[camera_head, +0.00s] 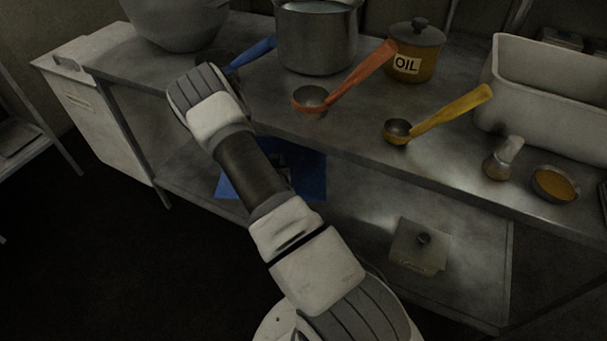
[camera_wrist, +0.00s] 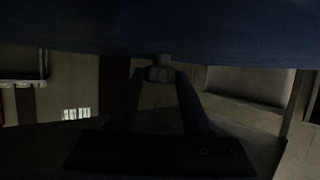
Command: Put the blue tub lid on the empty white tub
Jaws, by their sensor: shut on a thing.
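My gripper (camera_wrist: 160,76) is shut on a small knob (camera_wrist: 160,62) in the wrist view. The blue tub lid (camera_wrist: 160,28) spreads across the top of that view, with the knob against it. In the head view, the lid (camera_head: 232,183) shows as a blue square behind my arm, low by the counter's front. My arm hides its middle and most of the gripper. An open white rectangular tub (camera_head: 540,112) stands on the counter at the far right; the visible part of its inside looks empty.
The steel counter (camera_head: 350,125) holds a large pot (camera_head: 317,42), an OIL jar (camera_head: 415,52), blue, orange (camera_head: 360,70) and yellow (camera_head: 455,105) ladles, a brush (camera_head: 502,160) and a small bowl (camera_head: 555,184). A lidded box (camera_head: 420,250) sits on the lower shelf. A white bin (camera_head: 95,110) stands left.

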